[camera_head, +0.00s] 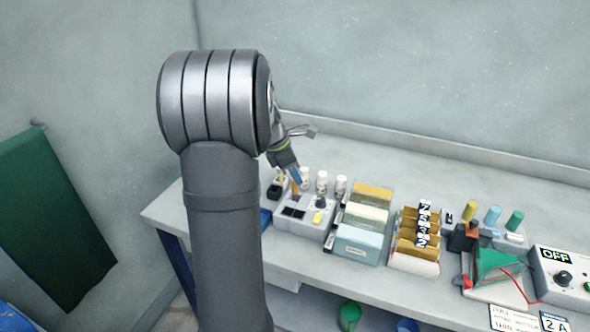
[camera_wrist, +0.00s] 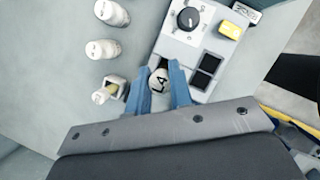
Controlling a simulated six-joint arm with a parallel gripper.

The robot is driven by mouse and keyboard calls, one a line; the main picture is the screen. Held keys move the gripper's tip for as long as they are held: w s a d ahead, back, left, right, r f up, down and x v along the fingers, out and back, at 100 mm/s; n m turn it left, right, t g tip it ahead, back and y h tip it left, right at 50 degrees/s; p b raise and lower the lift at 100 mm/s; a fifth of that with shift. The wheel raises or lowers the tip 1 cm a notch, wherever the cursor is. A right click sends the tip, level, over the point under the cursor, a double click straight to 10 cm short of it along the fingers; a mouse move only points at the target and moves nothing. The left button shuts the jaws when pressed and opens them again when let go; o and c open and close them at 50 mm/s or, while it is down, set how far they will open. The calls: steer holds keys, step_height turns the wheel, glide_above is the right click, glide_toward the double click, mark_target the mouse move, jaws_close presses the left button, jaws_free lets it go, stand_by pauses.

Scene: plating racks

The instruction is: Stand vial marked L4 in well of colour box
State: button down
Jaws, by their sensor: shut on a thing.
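The vial marked L4 (camera_wrist: 159,82) has a pale round cap and is between the two blue fingers of my gripper (camera_wrist: 159,90), which is shut on it. In the head view my gripper (camera_head: 295,180) points down at the back left of the grey colour box (camera_head: 305,226), with an orange-brown part, perhaps the vial's body, under the fingers. The box also shows in the wrist view (camera_wrist: 180,50), with two dark square wells (camera_wrist: 206,72), a black knob (camera_wrist: 188,18) and a yellow piece (camera_wrist: 230,29). I cannot tell whether the vial's base is inside a well.
White-capped vials (camera_wrist: 103,49) stand beside the box, and a small holder with a pale-yellow top (camera_wrist: 104,94) is close to the left finger. To the right are colored file boxes (camera_head: 357,245), a card rack (camera_head: 415,262) and a switch box (camera_head: 565,278).

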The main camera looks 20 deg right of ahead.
mark_target(295, 193)
steer(key=shift+f, duration=2.65)
steer(key=c, duration=1.2)
jaws_free()
steer(key=v, duration=1.7)
steer(key=shift+r, duration=0.2)
steer(key=shift+s+f, duration=0.1)
